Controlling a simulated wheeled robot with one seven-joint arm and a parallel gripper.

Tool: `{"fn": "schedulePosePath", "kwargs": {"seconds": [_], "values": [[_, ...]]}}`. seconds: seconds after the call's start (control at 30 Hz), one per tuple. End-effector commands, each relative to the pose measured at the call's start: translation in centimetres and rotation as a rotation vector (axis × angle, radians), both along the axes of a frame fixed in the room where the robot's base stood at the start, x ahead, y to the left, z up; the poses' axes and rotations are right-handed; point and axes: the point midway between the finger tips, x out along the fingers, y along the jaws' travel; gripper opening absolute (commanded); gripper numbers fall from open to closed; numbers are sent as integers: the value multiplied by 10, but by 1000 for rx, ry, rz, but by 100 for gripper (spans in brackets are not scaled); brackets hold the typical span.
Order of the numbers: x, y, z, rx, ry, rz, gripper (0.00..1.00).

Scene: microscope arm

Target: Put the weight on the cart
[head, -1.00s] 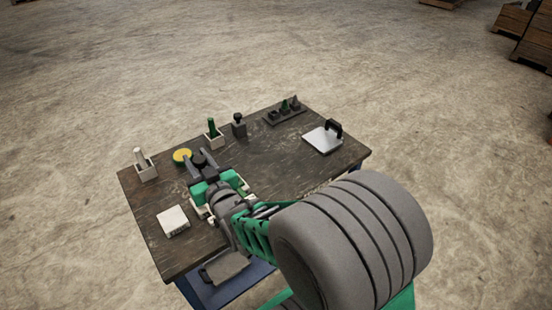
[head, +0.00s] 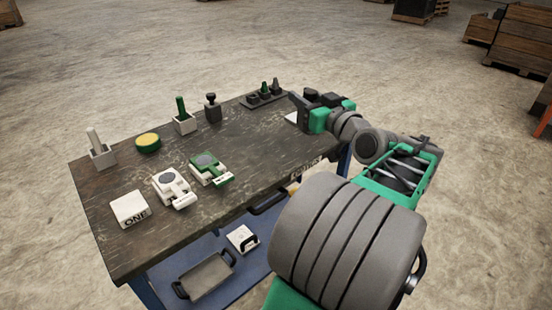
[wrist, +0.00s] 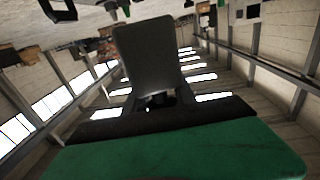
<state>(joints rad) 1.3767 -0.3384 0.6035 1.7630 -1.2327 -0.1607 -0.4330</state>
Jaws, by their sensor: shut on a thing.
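My gripper (head: 300,112) is raised at the right end of the dark-topped table and is shut on a dark thing. In the wrist view a dark grey block (wrist: 150,55) stands in front of the green palm; it appears to be the held thing, but I cannot tell for sure that it is the weight. A dark block with a knob (head: 212,106), weight-like, stands at the table's back edge. The table (head: 235,140) has a blue lower shelf; I cannot tell whether it is the cart.
The table holds a yellow disc (head: 148,143), a green peg in a white holder (head: 185,123), a rack (head: 265,98), two small devices (head: 172,188) (head: 208,166) and a white block (head: 130,208). A dark tray (head: 206,276) lies on the shelf. Crates (head: 520,35) stand far right.

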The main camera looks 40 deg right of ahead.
Motion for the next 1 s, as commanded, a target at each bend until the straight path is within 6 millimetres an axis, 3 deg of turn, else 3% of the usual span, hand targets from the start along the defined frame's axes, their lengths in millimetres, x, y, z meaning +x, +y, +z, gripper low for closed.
{"fn": "schedulePosePath", "kwargs": {"seconds": [0.1,0.27,0.37,0.7,0.83,1.0], "values": [[-29,-12,-4,-7,-3,1,0],[-40,-15,-3,-3,-5,11,0],[-27,-17,-8,-1,-5,16,0],[51,-36,-47,1,-5,15,0],[70,-41,-73,1,-6,13,0],[84,-45,-88,-2,-8,11,0]]}}
